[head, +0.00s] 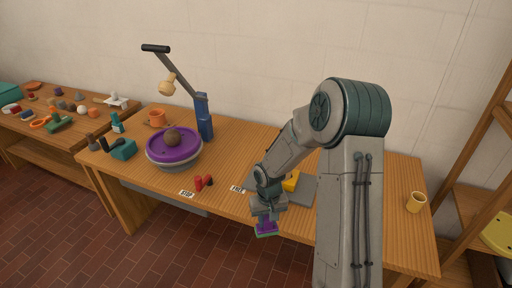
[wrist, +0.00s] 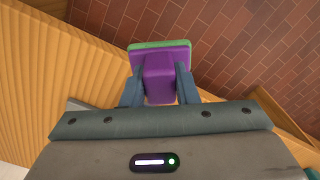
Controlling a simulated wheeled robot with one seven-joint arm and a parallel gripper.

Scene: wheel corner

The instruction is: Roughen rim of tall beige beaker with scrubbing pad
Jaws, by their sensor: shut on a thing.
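My gripper (head: 267,212) is shut on the scrubbing pad (head: 266,230), a purple block with a green face. It holds the pad pointing down, off the front edge of the table in the head view. In the wrist view the purple block (wrist: 159,78) sits between the two blue-grey fingers of my gripper (wrist: 160,88), with the green layer (wrist: 160,44) at the far end. A yellowish-beige cup (head: 415,202) stands upright at the table's right end, well apart from the pad. It looks short, and I cannot tell whether it is the tall beaker.
A purple-topped wheel (head: 174,147) with a brown ball stands left on the wooden table (head: 235,150). A blue post (head: 204,118) with a lever rises behind it. Small red pieces (head: 199,184) lie near the front edge. A grey board (head: 303,190) with a yellow block lies behind my gripper.

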